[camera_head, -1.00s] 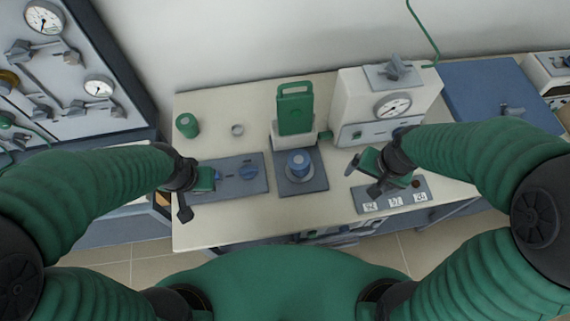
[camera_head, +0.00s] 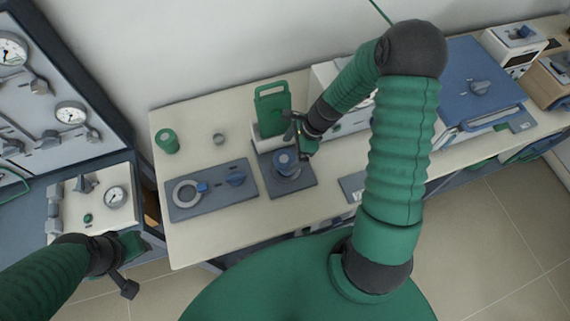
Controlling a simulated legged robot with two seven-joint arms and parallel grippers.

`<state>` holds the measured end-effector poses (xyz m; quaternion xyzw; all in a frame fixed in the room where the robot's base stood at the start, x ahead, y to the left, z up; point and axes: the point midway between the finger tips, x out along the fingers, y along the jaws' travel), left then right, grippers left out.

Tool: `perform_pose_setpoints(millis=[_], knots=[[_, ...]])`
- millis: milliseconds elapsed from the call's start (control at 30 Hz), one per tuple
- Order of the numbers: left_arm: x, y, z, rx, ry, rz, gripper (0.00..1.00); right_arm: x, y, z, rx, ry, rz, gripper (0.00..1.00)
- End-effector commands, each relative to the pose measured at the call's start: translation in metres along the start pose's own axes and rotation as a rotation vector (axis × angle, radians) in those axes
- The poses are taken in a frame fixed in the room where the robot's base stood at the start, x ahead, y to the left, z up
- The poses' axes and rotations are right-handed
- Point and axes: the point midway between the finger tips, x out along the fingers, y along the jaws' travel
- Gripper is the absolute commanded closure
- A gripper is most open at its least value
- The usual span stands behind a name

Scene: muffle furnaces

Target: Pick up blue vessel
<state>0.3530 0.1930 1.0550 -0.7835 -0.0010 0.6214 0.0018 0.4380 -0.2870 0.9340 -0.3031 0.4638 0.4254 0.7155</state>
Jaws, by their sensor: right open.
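The blue vessel (camera_head: 286,158) is a small round blue pot with a light rim. It stands upright on the grey plate (camera_head: 303,186) of the device with a green upright back panel. My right gripper (camera_head: 299,139) is open just behind and right of the vessel, its jaws pointing left. It overlaps the vessel's edge in the picture, and I cannot tell whether it touches. My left gripper (camera_head: 134,266) is at the lower left, off the table's front left corner, far from the vessel. One dark finger shows, and its opening is unclear.
The green panel (camera_head: 272,110) stands right behind the vessel. My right arm hides much of the white gauge box.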

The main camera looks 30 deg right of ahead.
Motion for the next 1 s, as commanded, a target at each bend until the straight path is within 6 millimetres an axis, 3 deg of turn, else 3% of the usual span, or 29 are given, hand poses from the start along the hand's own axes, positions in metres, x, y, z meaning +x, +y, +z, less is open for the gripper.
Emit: perform_pose_setpoints(millis=[33,267,500,767,1000], knots=[[0.000,0.000,0.000,0.000,0.000,0.000,0.65,0.012,0.001,0.000,0.000,-0.002,0.004,0.09],[-0.002,0.000,0.000,0.000,0.000,0.000,0.65,0.037,0.002,-0.002,-0.001,-0.001,0.002,0.09],[-0.007,0.000,-0.002,-0.001,0.000,0.000,0.65,0.077,0.002,-0.009,-0.003,-0.001,0.002,0.09],[-0.006,0.000,-0.001,0.000,0.000,0.000,0.65,0.080,0.001,-0.010,-0.004,0.001,-0.002,0.10],[-0.006,0.000,-0.001,-0.001,0.000,0.000,0.65,0.080,0.001,-0.010,-0.004,0.001,-0.002,0.41]])
